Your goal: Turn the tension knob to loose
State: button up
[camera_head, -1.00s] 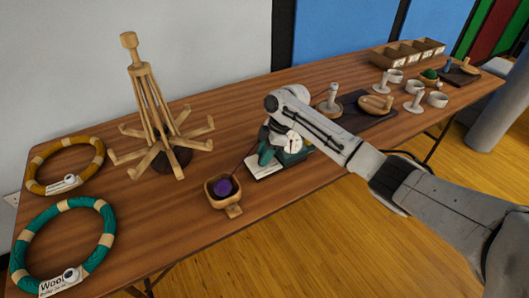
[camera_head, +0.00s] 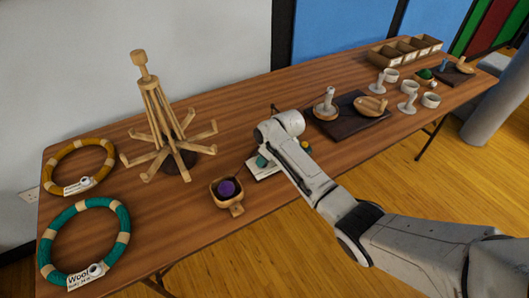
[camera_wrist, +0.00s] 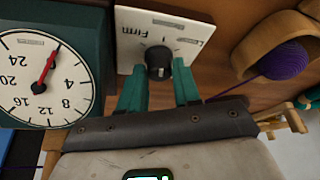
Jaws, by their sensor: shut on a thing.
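In the wrist view, the tension knob (camera_wrist: 158,55) is a small black knob on a white plate (camera_wrist: 188,25). I cannot tell clearly which label the knob points to. My gripper (camera_wrist: 160,70) has its two teal fingers on either side of the knob, shut on it. In the head view, my arm hides the knob and most of the gripper; part of the white plate (camera_head: 256,173) shows beside it.
A dark green dial scale (camera_wrist: 45,80) stands close beside the plate. A wooden bowl (camera_head: 228,197) with purple yarn (camera_head: 227,187) and a wooden yarn stand (camera_head: 160,125) are to the left. Two wool rings lie farther left. Dishes and a dark board (camera_head: 352,122) are to the right.

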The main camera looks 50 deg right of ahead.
jog(key=m, duration=0.1)
jog(key=m+h+p, duration=0.1)
jog(key=m, duration=0.1)
jog(key=shift+a+m, duration=0.25)
jog(key=shift+m, duration=0.05)
jog(key=m, duration=0.1)
jog(key=m+h, duration=0.1)
jog(key=m, duration=0.1)
jog(key=shift+w+m+g+h, duration=0.1)
jog(key=shift+m+g+h, duration=0.2)
jog(key=m+h, duration=0.1)
jog(key=m, duration=0.2)
jog(key=shift+a+m+g, duration=0.1)
jog(key=shift+m+g, duration=0.2)
jog(key=shift+w+m+g+h+b, duration=0.1)
jog(key=shift+m+g+h+b, duration=0.35)
jog(key=shift+m+b, duration=0.7)
jog(key=shift+m, duration=0.45)
jog(key=o, duration=1)
jog(key=shift+r, duration=0.1)
